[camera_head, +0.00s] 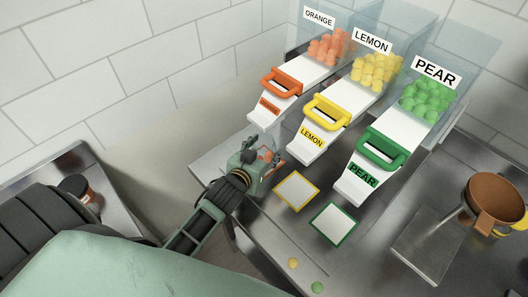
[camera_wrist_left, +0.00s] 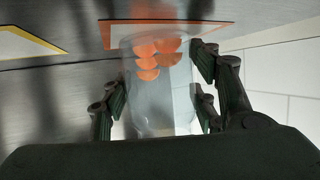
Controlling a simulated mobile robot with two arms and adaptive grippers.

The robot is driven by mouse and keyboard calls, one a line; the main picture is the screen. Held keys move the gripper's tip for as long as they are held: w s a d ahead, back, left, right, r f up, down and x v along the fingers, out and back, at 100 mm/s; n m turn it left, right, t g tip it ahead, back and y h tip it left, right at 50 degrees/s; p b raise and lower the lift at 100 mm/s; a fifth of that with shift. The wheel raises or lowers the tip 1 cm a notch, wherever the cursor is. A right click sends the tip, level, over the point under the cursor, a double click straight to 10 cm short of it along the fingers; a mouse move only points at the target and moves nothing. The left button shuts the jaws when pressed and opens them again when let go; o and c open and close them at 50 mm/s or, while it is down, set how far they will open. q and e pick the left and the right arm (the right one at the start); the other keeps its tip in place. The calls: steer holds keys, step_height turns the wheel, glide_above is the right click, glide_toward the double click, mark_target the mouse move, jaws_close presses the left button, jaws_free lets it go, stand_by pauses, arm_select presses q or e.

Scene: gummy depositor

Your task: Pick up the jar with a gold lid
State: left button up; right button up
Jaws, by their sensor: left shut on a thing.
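My left gripper (camera_head: 262,158) is shut on a clear jar (camera_wrist_left: 160,100), with its fingers on both sides of it in the left wrist view. Several orange gummies (camera_wrist_left: 155,58) show in the jar. The jar is at the orange-edged square (camera_wrist_left: 170,24), below the orange chute (camera_head: 272,103); whether it touches the square I cannot tell. In the head view the gripper mostly hides the jar. No gold lid shows on it. My right gripper is out of view.
Lemon (camera_head: 318,128) and pear (camera_head: 372,165) chutes stand to the right, with yellow-edged (camera_head: 296,191) and green-edged (camera_head: 335,224) squares below. Loose yellow (camera_head: 293,263) and green (camera_head: 317,287) gummies lie near the front. A brown pot (camera_head: 494,200) is at right, a dark jar (camera_head: 75,186) at left.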

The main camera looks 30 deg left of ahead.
mark_target(266, 134)
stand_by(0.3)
arm_select(q)
steer(key=shift+r+b, duration=0.2)
steer(key=shift+b, duration=0.1)
steer(key=r, duration=0.2)
steer(key=r+b, duration=0.1)
steer(key=r, duration=0.1)
steer(key=s+r, duration=0.1)
steer(key=r, duration=0.1)
steer(key=shift+a+r+b, duration=0.2)
steer(key=shift+b, duration=0.1)
steer(key=s+a+b, duration=0.1)
steer(key=s+a, duration=0.2)
steer(key=s, duration=0.6)
steer(key=s+a+b, duration=0.1)
steer(key=s+a, duration=0.2)
steer(key=s, duration=0.5)
steer(key=shift+s+r, duration=0.15)
steer(key=shift+s, duration=0.25)
steer(key=shift+a, duration=0.1)
